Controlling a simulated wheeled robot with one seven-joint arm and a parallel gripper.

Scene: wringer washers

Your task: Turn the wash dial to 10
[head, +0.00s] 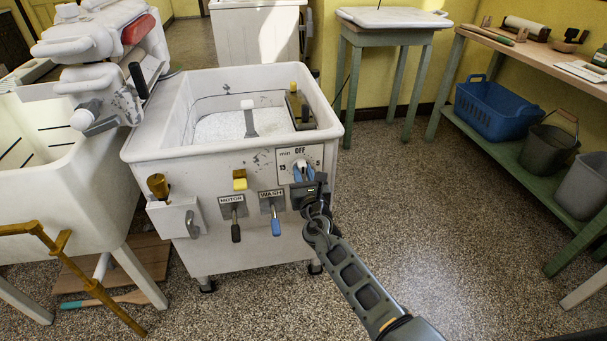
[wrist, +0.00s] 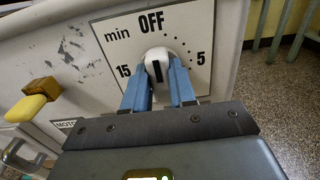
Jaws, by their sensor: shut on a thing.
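The wash dial (wrist: 160,57) is a white knob with a dark, roughly upright bar on its face. It sits on a white plate (wrist: 200,27) marked "OFF" at the top, "15" at left and "5" at right; the plate's lower part is hidden by my gripper. My gripper (wrist: 160,82) is shut on the knob, one blue finger on each side. In the head view, the dial (head: 300,164) is at the right of the washer's (head: 210,158) front panel, partly covered by my gripper (head: 303,172).
A blue "WASH" lever (head: 275,222) and a dark "MOTOR" lever (head: 235,228) hang left of the dial. A yellow knob (head: 240,180) sits above them. A workbench (head: 500,140) with a blue basket (head: 490,107) stands at right. The floor between is clear.

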